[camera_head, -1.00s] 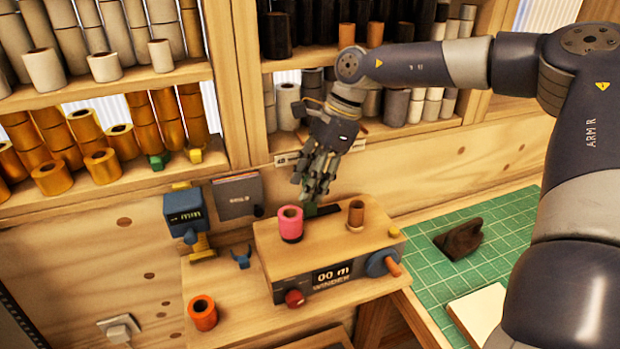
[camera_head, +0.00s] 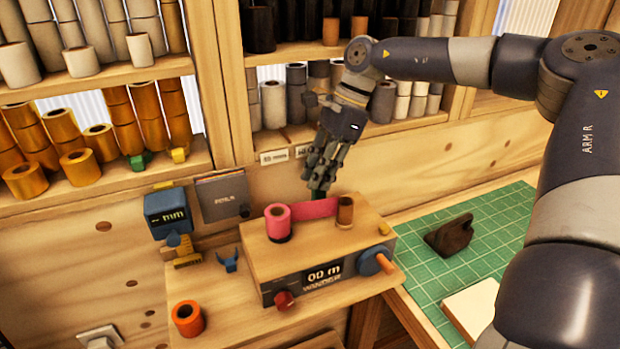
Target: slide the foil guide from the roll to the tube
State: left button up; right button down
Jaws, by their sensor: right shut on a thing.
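The winder (camera_head: 293,259) is a wooden-topped box with a display reading "00 m". A pink foil roll (camera_head: 277,222) stands upright on its top at the left, and a brown tube (camera_head: 345,211) stands at the right. A flat pink foil strip (camera_head: 313,209) spans from the roll to the tube. My right gripper (camera_head: 319,184) points down behind the strip, close to the tube, shut on the green foil guide (camera_head: 318,193), which is mostly hidden by the fingers. My left gripper is not in view.
Shelves with gold rolls (camera_head: 80,166) and dark rolls stand behind. A blue meter (camera_head: 168,212) and an orange roll (camera_head: 187,318) are at the left. A green cutting mat (camera_head: 490,236) with a dark block (camera_head: 450,236) lies at the right.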

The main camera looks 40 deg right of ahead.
jog(key=shift+d+r, duration=0.1)
jog(key=c, duration=1.5)
grip_release()
jog(key=shift+d, duration=0.1)
jog(key=shift+s+d, duration=0.1)
jog(key=shift+d, duration=0.05)
jog(key=shift+r, duration=0.25)
jog(key=v, duration=1.1)
jog(key=shift+s+d+r, duration=0.1)
jog(key=shift+d+r, duration=0.05)
jog(key=shift+d, duration=0.05)
